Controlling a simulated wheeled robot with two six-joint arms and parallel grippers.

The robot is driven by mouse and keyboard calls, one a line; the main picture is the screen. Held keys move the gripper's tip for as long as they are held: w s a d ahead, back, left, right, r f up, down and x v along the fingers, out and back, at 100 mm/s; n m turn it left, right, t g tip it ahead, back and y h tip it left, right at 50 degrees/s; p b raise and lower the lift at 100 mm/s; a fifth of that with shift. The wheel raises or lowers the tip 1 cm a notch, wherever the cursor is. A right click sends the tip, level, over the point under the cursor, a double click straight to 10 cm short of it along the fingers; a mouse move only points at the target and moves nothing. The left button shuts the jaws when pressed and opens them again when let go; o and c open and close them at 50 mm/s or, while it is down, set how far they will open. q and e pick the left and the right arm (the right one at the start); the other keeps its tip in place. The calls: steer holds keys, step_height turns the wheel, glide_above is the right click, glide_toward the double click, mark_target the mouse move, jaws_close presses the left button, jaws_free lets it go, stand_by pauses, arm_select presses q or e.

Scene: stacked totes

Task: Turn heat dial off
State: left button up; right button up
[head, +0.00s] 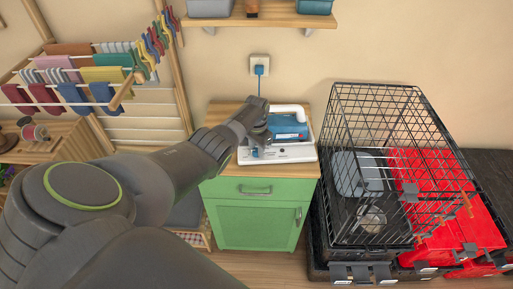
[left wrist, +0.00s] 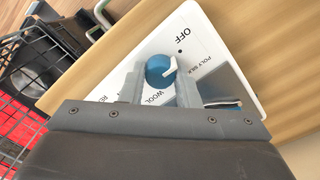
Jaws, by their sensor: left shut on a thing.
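The heat dial (left wrist: 158,70) is a round blue knob with a white pointer, seen in the left wrist view on a white panel (left wrist: 212,42). The panel reads OFF, POLY SILK and WOOL. The white pointer is on the knob's right side; I cannot tell its exact setting. My left gripper (left wrist: 161,82) is shut on the dial, one finger on each side. In the head view my left gripper (head: 256,142) is at the left of the white base (head: 290,154) below a blue iron (head: 288,127), and the dial is hidden there. My right gripper is not in view.
The base stands on a wooden top over a green cabinet (head: 255,215). A blue plug sits in a wall socket (head: 260,66) behind. A drying rack with cloths (head: 85,75) is at the left.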

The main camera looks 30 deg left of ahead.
mark_target(256, 150)
arm_select(q)
steer(key=shift+w+r+n, duration=0.1)
steer(key=shift+n, duration=0.2)
steer(key=o, duration=1)
steer(key=shift+r+b, duration=0.5)
steer(key=shift+r, duration=0.9)
step_height(256, 150, up, 15)
steer(key=b, duration=0.2)
steer(key=shift+f+b, duration=0.2)
steer(key=shift+b, duration=0.1)
